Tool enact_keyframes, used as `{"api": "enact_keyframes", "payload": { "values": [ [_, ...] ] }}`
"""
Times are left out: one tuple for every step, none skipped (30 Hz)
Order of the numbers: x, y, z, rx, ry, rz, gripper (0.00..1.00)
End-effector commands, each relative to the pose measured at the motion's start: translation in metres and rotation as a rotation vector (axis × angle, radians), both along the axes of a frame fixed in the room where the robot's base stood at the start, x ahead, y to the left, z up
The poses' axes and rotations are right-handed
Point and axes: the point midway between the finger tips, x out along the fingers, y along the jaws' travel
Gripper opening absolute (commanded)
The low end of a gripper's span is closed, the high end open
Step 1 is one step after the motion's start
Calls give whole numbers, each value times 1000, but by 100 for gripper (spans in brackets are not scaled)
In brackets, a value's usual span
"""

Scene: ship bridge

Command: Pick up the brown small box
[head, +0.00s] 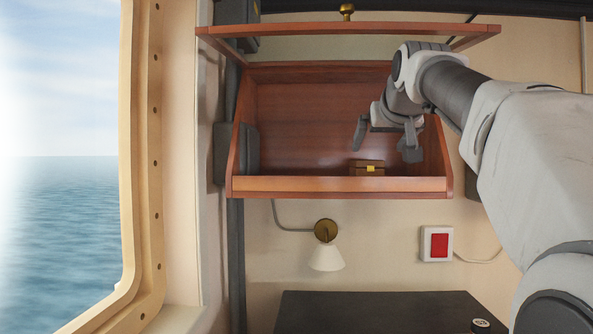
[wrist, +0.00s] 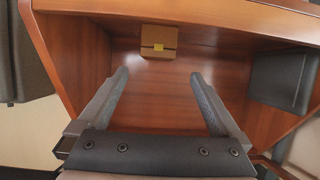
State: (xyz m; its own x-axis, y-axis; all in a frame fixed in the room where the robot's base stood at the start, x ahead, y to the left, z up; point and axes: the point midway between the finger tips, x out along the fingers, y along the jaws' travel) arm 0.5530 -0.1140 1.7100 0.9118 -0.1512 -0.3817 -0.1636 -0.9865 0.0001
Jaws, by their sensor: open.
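The brown small box (head: 366,168) has a yellow clasp or label on its front. It sits on the floor of an open reddish-brown wall cabinet (head: 300,184), right of the middle and behind the front lip. In the wrist view the box (wrist: 158,42) is at the top centre, beyond my fingertips. My gripper (head: 384,144) is open and empty at the cabinet's opening, above the box in the head view. In the wrist view my gripper's fingers (wrist: 158,74) are spread wider than the box, and the box lies between their lines, apart from them.
A dark object (head: 245,150) stands at the cabinet's left end. The raised cabinet door (head: 300,30) with a brass knob is overhead. A wall lamp (head: 326,255) and a red switch (head: 438,245) are below, above a dark surface (head: 380,312). A window is at left.

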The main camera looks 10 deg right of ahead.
Motion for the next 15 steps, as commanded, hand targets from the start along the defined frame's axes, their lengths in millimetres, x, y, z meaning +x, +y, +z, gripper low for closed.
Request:
{"api": "enact_keyframes", "payload": {
  "values": [
    [12, -2, -4, 1, 5, 0, 100],
    [18, -3, -6, 1, 5, 0, 100],
    [26, -4, -9, 1, 5, 1, 100],
    [32, -5, -12, 2, 5, 1, 100],
    [38, -6, -14, 2, 5, 1, 100],
    [45, -7, -17, 2, 4, 1, 100],
    [50, -8, -19, 2, 4, 0, 100],
    [54, -9, -21, 2, 4, 0, 100],
    [60, -10, -23, 1, 3, 0, 100],
    [63, -11, -25, 1, 2, 0, 100],
    [66, -11, -26, 0, 2, 0, 100],
    [69, -12, -28, 0, 2, 0, 100],
    [71, -12, -29, 0, 2, -1, 100],
    [72, -12, -29, 0, 2, -1, 100],
    [73, -12, -30, 0, 1, -1, 100]
  ]
}}
